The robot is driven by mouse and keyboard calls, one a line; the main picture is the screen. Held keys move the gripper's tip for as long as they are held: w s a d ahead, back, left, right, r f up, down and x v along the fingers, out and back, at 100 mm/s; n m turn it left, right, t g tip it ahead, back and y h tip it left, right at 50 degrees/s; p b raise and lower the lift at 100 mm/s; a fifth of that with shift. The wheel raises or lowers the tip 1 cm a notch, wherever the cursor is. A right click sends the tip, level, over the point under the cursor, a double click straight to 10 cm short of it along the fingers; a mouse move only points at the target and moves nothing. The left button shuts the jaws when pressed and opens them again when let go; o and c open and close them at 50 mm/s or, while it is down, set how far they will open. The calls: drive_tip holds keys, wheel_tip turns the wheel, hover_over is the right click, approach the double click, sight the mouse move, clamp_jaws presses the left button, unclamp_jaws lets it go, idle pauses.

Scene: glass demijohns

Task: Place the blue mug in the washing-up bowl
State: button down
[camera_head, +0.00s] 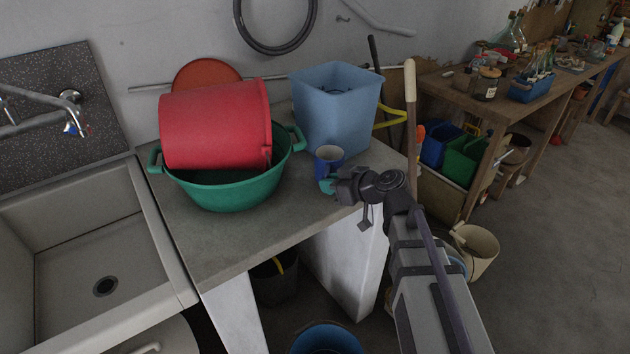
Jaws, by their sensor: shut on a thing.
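The blue mug (329,155) is upright with its open mouth up, over the right part of the grey counter. My gripper (334,186) is at its lower right side and is shut on it; the fingers are small and partly hidden by the wrist. A teal patch shows at the fingertips, and I cannot tell if it is part of the mug. The washing-up bowl, a green two-handled basin (222,197), stands on the counter left of the mug, apart from it. A large red bucket (215,125) lies on its side in the bowl and covers much of its opening.
A square blue bucket (335,112) stands behind the mug. A stone sink (105,255) adjoins the counter (215,245) on the left. A wooden handle (411,120) rises at the counter's right edge. The counter's front strip is clear. A wooden bench (455,95) stands farther right.

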drive_tip(key=w+a, duration=0.2)
drive_tip(key=shift+w+a, duration=0.1)
drive_tip(key=shift+a, duration=0.3)
drive_tip(key=shift+w+a+f+b, duration=0.1)
drive_tip(key=shift+a+f+b, duration=0.1)
drive_tip(key=shift+f+b, duration=0.35)
drive_tip(key=shift+w+a+f+b, duration=0.1)
drive_tip(key=shift+a+f+b, duration=0.1)
drive_tip(key=shift+f+b, duration=0.3)
drive_tip(key=shift+r+p, duration=0.3)
drive_tip(key=shift+f, duration=0.25)
drive_tip(key=c, duration=1.1)
unclamp_jaws()
drive_tip(key=shift+r, duration=0.1)
drive_tip(key=shift+r, duration=0.1)
